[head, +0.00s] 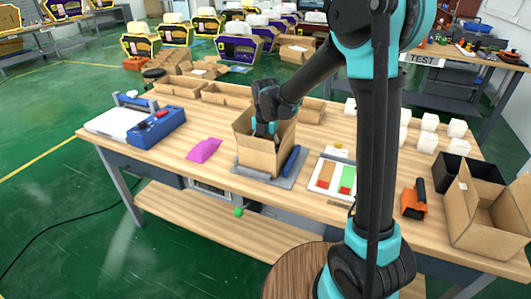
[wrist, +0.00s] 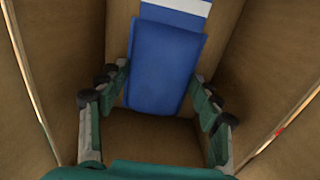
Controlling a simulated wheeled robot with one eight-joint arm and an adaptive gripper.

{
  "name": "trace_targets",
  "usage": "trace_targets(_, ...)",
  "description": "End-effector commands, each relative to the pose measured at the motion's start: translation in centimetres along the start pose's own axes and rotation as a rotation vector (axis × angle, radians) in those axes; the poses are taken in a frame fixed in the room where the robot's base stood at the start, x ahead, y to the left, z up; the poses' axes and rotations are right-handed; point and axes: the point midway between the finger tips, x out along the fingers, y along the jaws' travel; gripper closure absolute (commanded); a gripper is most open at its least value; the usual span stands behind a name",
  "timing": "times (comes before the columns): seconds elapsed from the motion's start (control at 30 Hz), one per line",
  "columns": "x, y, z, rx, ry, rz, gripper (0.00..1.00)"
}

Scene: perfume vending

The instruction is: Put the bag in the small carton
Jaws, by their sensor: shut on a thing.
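A small open carton (head: 257,158) stands upright on a grey plate near the middle of the table. My gripper (head: 265,128) reaches down into it from above, and its fingertips are hidden by the carton's wall in the head view. In the wrist view, my gripper (wrist: 160,97) is inside the carton, with brown walls (wrist: 60,60) all around. Its fingers are shut on the sides of a blue bag (wrist: 163,65) with a white band at its top end. The bag is inside the carton between the walls. In the head view it is hidden.
A magenta packet (head: 203,150) lies left of the carton, and a dark blue tool (head: 291,160) lies close on its right. A blue device (head: 156,127) stands at the left. A larger open carton (head: 487,222) and an orange tool (head: 414,200) are at the right.

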Motion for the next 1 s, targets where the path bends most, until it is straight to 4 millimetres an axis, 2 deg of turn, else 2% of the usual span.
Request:
trace_targets(0.3, 0.2, 0.0, 0.0, 0.0, 0.0, 0.0, 0.67)
trace_targets(0.33, 0.2, 0.0, 0.0, 0.0, 0.0, 0.0, 0.32)
trace_targets(0.47, 0.2, 0.0, 0.0, 0.0, 0.0, 0.0, 0.16)
trace_targets(0.83, -0.1, 0.0, 0.0, 0.0, 0.0, 0.0, 0.15)
trace_targets(1.0, -2.0, 0.0, 0.0, 0.0, 0.0, 0.0, 0.15)
